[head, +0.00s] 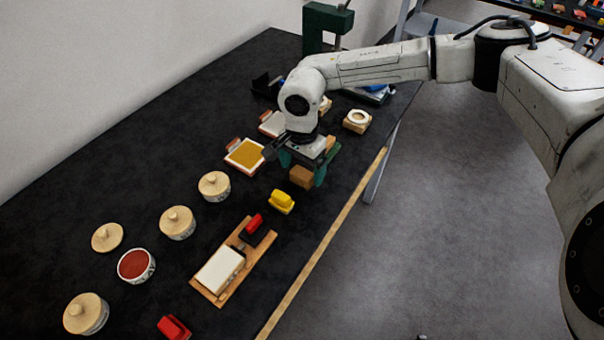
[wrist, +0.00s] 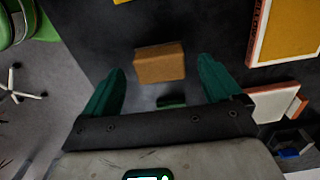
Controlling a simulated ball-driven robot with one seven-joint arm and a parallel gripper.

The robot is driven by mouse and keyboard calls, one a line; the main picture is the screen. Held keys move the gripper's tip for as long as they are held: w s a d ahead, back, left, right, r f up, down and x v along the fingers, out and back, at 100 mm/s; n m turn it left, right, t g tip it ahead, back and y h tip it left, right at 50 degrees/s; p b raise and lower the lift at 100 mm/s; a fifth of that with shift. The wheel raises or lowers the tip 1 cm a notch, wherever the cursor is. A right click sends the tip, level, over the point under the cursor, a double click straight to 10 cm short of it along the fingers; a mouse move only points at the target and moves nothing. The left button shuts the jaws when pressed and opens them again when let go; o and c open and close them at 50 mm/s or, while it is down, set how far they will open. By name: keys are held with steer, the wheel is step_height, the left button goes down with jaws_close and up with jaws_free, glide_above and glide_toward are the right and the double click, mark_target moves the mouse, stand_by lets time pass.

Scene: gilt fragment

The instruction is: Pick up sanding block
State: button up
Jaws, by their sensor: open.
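A brown block (head: 302,177), which looks like the sanding block, lies on the dark bench top near its front edge. In the wrist view the brown block (wrist: 160,63) sits ahead of the gap between my fingertips, with dark bench showing on both sides of it. My gripper (head: 302,170) has green fingers and points down over the block in the head view. In the wrist view my gripper (wrist: 162,78) is open, with nothing between its fingers. In the head view the near finger hides part of the block's right side.
A yellow-topped piece (head: 245,155) lies left of my gripper. A yellow block (head: 281,202) lies just nearer the camera. A wooden board (head: 209,294) with a white block and several lidded tins stand further left.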

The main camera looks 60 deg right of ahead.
steer(key=shift+f, duration=1.3)
steer(key=shift+c, duration=0.2)
steer(key=c, duration=1)
steer(key=shift+r, duration=0.1)
steer(key=shift+r, duration=0.5)
step_height(320, 180, up, 2)
steer(key=shift+s+r, duration=0.1)
steer(key=s+a+r+b, duration=0.3)
steer(key=s+r, duration=0.6)
steer(key=s, duration=0.4)
steer(key=shift+s+a+r+b, duration=0.2)
steer(key=shift+a+r+b, duration=0.05)
steer(key=shift+r+b, duration=0.1)
